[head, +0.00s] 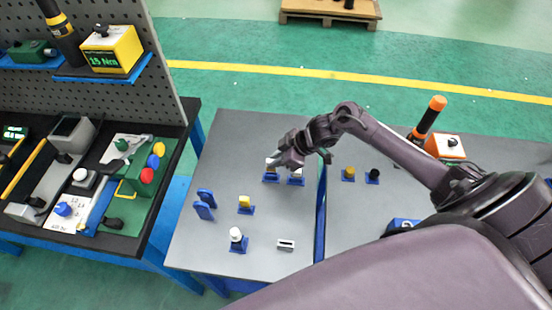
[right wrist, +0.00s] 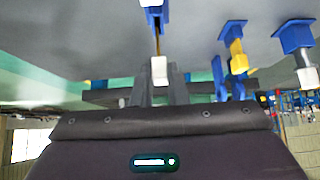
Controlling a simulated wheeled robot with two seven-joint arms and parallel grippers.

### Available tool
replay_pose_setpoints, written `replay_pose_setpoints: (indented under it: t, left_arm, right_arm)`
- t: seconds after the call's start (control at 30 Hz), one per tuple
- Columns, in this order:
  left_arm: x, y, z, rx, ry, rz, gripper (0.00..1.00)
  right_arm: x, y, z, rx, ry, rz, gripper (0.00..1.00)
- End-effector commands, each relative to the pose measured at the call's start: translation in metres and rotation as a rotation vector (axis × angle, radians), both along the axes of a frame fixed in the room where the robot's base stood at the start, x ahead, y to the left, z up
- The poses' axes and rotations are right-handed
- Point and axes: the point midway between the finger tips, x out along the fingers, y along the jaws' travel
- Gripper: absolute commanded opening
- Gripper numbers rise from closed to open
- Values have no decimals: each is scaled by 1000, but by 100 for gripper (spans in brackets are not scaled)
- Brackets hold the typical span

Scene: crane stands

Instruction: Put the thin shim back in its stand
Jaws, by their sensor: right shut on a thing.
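My right gripper (head: 277,158) is shut on a small white block with a thin brass-coloured strip, which I take to be the thin shim (right wrist: 159,69). In the right wrist view, the white block sits between the fingertips (right wrist: 158,82). The strip runs from it towards a blue stand (right wrist: 153,17). I cannot tell whether the strip is inside the stand or only lines up with it. In the head view, the gripper is just above two blue stands, a left one (head: 271,179) and a right one (head: 297,181), and partly hides what they hold. My left gripper is not in view.
Nearby on the grey table (head: 220,150) are a yellow-topped stand (head: 245,204), a white-topped stand (head: 237,239), blue upright plates (head: 205,204) and a small display (head: 286,244). Yellow (head: 348,173) and black (head: 373,175) pieces stand to the right. A tool bench is at left.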

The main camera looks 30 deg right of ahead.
Motion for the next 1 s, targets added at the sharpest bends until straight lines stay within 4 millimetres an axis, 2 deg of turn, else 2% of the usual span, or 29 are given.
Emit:
replay_pose_setpoints:
  t: [0.37, 1.0]
  left_arm:
    - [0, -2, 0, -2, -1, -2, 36]
    - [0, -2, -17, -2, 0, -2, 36]
  right_arm:
    - [0, 0, -1, 0, 0, 0, 0]
    - [0, 0, -25, 1, 1, 0, 0]
